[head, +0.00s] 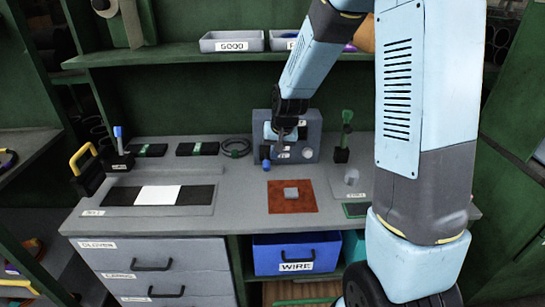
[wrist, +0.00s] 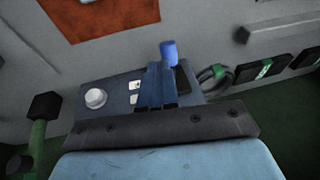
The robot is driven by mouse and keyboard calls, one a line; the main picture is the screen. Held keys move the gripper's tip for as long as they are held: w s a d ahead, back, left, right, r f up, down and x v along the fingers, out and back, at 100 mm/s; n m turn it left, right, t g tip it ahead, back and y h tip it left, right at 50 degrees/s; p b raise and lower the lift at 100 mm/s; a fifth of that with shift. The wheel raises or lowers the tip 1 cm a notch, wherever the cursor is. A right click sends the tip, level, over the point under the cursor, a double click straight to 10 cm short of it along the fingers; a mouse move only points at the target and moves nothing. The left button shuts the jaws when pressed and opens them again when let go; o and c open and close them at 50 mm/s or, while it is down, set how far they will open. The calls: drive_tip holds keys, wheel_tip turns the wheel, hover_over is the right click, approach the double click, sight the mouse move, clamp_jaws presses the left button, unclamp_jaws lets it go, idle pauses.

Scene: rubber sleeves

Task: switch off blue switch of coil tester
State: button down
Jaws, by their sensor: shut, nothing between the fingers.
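The coil tester (head: 312,133) is a grey-blue box at the back of the bench, partly hidden behind my gripper (head: 281,147). Its blue switch (head: 266,162) sticks out at the lower left of the box in the head view. In the wrist view the tester (wrist: 115,85) shows a white round knob (wrist: 96,98) and small white labels, with the blue switch (wrist: 169,53) just beyond my fingertips (wrist: 160,70). My gripper is shut and empty, close to the tester's front. Whether the fingers touch the switch, I cannot tell.
A green-handled tool (head: 346,127) stands at the right, and a cable coil (head: 236,148) lies at the left. A shelf with trays (head: 231,42) runs above.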

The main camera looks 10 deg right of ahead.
drive_tip(key=s+d+r, duration=0.1)
drive_tip(key=s+r, duration=0.6)
drive_tip(key=s, duration=0.1)
drive_tip(key=shift+r, duration=0.2)
idle(0.3)
drive_tip(key=s+d+r+t, duration=0.1)
drive_tip(key=s+d+r, duration=0.3)
drive_tip(key=s+r, duration=0.3)
drive_tip(key=s+d+r+n+t+h, duration=0.1)
drive_tip(key=s+d+r, duration=0.3)
drive_tip(key=s+r, duration=0.4)
drive_tip(key=shift+s+d+r, duration=0.25)
drive_tip(key=shift+s+d, duration=0.1)
drive_tip(key=shift+s, duration=2.1)
